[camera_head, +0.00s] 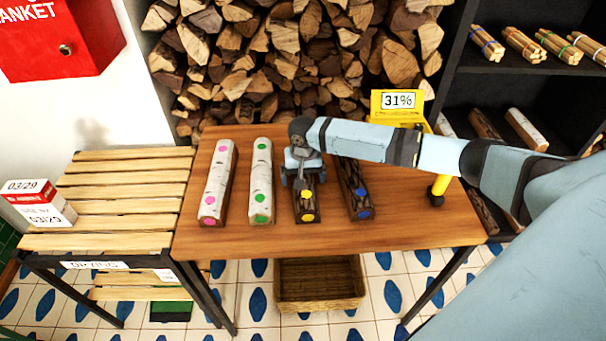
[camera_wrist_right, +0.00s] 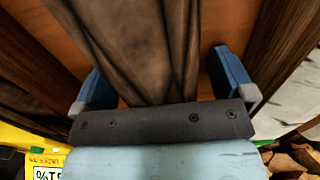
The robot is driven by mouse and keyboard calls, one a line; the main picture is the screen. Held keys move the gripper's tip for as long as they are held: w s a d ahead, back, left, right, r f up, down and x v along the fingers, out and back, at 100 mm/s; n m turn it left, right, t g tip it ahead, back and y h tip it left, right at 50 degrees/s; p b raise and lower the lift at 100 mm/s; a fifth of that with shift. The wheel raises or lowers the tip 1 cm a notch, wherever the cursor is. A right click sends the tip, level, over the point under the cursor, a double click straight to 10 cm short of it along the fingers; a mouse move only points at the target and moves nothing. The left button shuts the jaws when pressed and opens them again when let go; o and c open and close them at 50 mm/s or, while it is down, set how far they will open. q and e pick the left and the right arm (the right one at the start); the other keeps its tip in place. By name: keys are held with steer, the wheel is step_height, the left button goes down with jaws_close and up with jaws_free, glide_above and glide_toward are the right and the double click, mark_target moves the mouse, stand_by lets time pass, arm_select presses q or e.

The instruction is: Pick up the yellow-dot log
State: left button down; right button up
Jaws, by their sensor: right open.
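The yellow-dot log (camera_head: 307,207) is a dark-barked log lying on the brown table, with yellow dots on its near end and top. My right gripper (camera_head: 302,180) is over its middle, pointing down, with the arm coming in from the right. In the right wrist view the bark of the log (camera_wrist_right: 140,45) runs between the two blue fingers of the open gripper (camera_wrist_right: 160,78). A finger stands on each side, with a gap visible at the right one. Whether either finger touches the log cannot be told. My left gripper is not in view.
The blue-dot log (camera_head: 354,190) lies close on the right. The green-dot log (camera_head: 261,180) and pink-dot log (camera_head: 217,182) lie to the left. A yellow device reading 31% (camera_head: 397,103) stands at the back right. The table (camera_head: 420,220) is bare at front right.

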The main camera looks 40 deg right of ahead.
steer(key=c, duration=1.5)
